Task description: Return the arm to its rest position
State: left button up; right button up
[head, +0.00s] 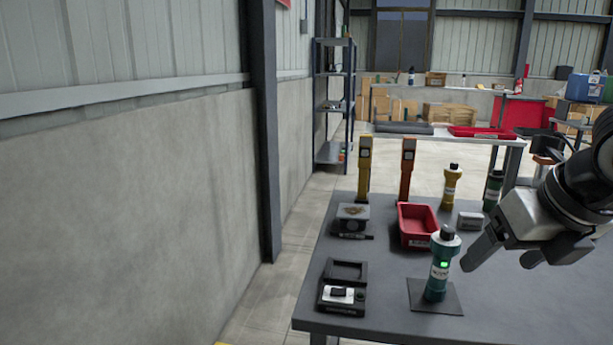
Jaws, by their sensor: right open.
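My right gripper (500,256) is open and empty above the right part of the grey table (385,270). Its fingers point down and to the left. My left gripper is not in view.
A red bin (417,240), a small grey box (470,221) and black devices (342,298) are on the table. Yellow (364,170) and orange (407,170) posts and a yellow bottle-shaped device (451,187) stand at the back. A wall (130,220) and column (265,130) lie left.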

jog(key=s+a+f+n+g+y, duration=0.25)
jog(key=a+y, duration=0.25)
jog(key=a, duration=0.4)
jog(key=s+a+f+n+g+y, duration=0.1)
jog(key=s+a+f+g+y, duration=0.15)
jog(key=a+y, duration=0.4)
jog(key=a+r+m+t+y, duration=0.2)
jog(key=a+r+m+y, duration=0.2)
jog(key=a+m+y, duration=0.35)
jog(key=w+d+f+m+t+h+p, duration=0.1)
jog(key=w+d+f+m+t+h, duration=0.3)
jog(key=m+t, duration=0.5)
jog(key=w+d+f+m+t+h, duration=0.1)
jog(key=d+f+m+t+h, duration=0.35)
jog(key=m, duration=0.75)
jog(key=s+d+f+m+g+h, duration=0.1)
jog(key=s+f+m+h, duration=0.3)
jog(key=f, duration=0.8)
jog(key=s+f+m+g+h, duration=0.4)
jog(key=s+f, duration=0.3)
jog(key=f, duration=0.4)
jog(key=shift+s+d+f+m+p, duration=0.15)
jog(key=shift+d+f+m+p, duration=0.2)
jog(key=shift+m, duration=0.35)
